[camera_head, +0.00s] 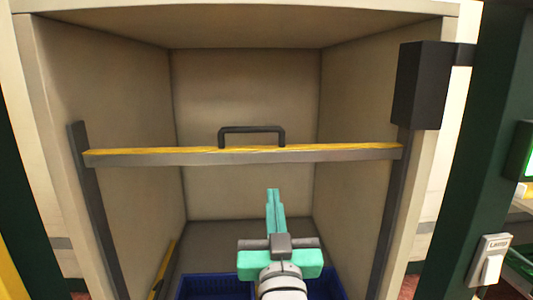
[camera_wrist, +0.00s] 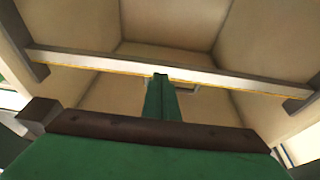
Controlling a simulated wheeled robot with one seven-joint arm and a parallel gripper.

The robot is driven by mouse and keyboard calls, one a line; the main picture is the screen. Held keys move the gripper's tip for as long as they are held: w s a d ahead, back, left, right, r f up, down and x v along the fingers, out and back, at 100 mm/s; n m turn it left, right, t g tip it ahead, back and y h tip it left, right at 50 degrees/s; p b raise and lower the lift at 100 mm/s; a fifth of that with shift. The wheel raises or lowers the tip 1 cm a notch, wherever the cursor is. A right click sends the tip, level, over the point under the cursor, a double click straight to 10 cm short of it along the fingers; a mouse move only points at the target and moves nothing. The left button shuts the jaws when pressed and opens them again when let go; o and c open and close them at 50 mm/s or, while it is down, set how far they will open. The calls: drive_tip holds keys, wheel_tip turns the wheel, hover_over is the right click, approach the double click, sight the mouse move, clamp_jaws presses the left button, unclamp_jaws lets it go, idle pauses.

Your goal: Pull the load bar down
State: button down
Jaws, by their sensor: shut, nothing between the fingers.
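The load bar (camera_head: 340,153) is a grey crossbar with a yellow top edge. It spans the open front of a beige box, between two dark side rails. A dark handle (camera_head: 252,130) stands up from its middle. My gripper (camera_head: 273,192) is teal, shut and empty, and points forward below the bar, a little right of the handle in the head view. In the wrist view, the bar (camera_wrist: 115,66) crosses above the shut fingers (camera_wrist: 160,78), whose tips overlap its lower edge in the picture. I cannot tell whether they touch it. The handle (camera_wrist: 186,86) is partly hidden behind the fingers there.
The beige box (camera_head: 365,80) has walls on both sides. Blue crates (camera_head: 215,286) sit low inside, partly behind my arm. A black box (camera_head: 420,85) is fixed at the upper right post. A white switch (camera_head: 490,260) is on the green post at right.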

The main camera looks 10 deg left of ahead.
approach(266, 150)
drive_tip(key=s, duration=0.2)
drive_tip(key=x, duration=0.6)
drive_tip(key=r+x, duration=0.1)
drive_tip(key=x, duration=0.2)
drive_tip(key=shift+w+d+r, duration=0.1)
drive_tip(key=shift+w, duration=0.05)
